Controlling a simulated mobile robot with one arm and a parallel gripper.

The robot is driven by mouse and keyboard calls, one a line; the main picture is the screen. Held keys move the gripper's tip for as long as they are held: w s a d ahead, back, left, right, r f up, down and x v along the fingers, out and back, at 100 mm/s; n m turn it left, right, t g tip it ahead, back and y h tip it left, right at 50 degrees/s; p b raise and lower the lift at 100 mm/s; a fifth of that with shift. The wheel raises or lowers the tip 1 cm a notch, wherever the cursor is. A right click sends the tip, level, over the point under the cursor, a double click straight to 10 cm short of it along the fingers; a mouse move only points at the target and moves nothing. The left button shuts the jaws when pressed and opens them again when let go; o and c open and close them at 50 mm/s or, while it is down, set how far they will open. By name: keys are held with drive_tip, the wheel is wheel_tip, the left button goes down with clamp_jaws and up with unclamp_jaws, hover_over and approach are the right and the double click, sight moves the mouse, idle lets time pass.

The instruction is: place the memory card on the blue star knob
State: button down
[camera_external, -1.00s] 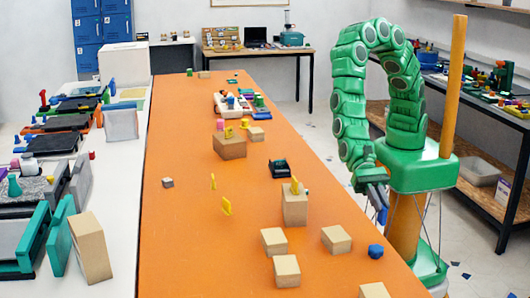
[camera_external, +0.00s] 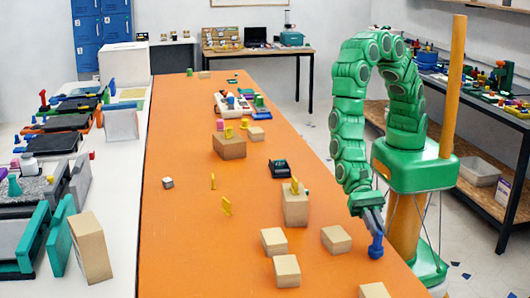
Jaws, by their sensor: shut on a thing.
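My gripper (camera_external: 373,220) is at the right edge of the orange table and points down. It is shut on a small blue piece, which I take to be the memory card (camera_external: 377,238). The blue star knob (camera_external: 375,252) sits on the table directly below. The card's lower end meets or overlaps the knob in this view. I cannot tell whether they touch, as both are blue and small.
Wooden blocks (camera_external: 336,239) stand on the table left of my gripper, with a taller block (camera_external: 295,207) farther back. The orange table's (camera_external: 180,250) left part is mostly clear.

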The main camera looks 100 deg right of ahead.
drive_tip(key=shift+f, duration=0.1)
drive_tip(key=c, duration=1.1)
unclamp_jaws()
drive_tip(key=shift+c, duration=0.2)
drive_tip(key=v, duration=1.2)
